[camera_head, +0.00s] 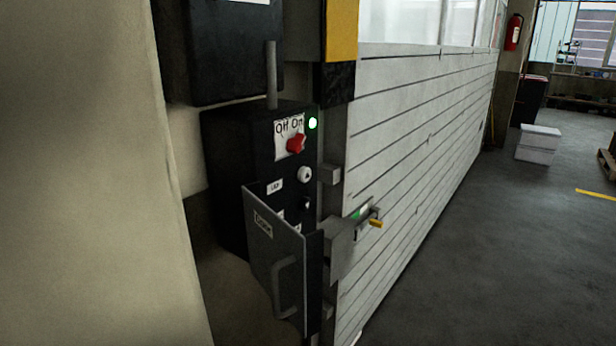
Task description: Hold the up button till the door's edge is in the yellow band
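The control box (245,150) is black and mounted on the wall left of the door. Its hinged cover (275,250) stands open with a handle. On it are a red rotary switch (297,143) at an "Off On" label, a lit green lamp (312,123) and a white round up button (305,175) with a dark arrow mark. The lower controls are partly hidden by the cover. The white slatted door (420,130) runs away to the right; its near bottom is cut off. A yellow band (342,30) is on the post above a black part. Neither gripper shows.
A latch with a yellow-tipped handle (375,223) juts from the door's near side. A pale wall (90,180) fills the left. Open grey floor (500,260) lies right of the door, with white boxes (538,143) and a fire extinguisher (513,32) farther back.

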